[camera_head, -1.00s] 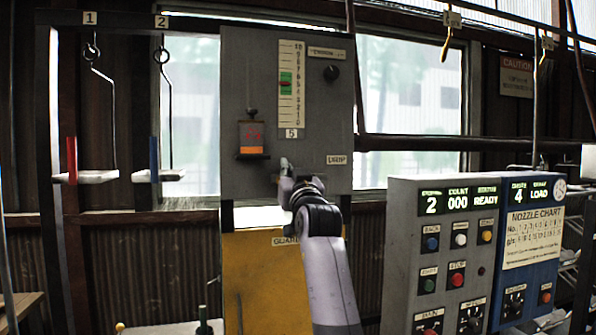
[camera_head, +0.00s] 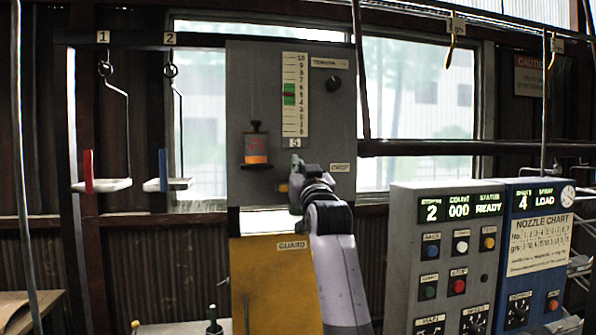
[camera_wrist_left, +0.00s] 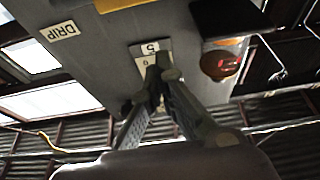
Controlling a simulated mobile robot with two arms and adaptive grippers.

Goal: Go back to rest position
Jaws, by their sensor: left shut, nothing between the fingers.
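My arm rises from the bottom centre of the head view, over part of the yellow guard (camera_head: 268,290). My right gripper is out of view.
Two hanging trays, 1 (camera_head: 101,185) and 2 (camera_head: 177,184), hang at the left. Control boxes, grey (camera_head: 402,230) and blue (camera_head: 512,225), stand at the right. Hooks (camera_head: 450,52) hang above.

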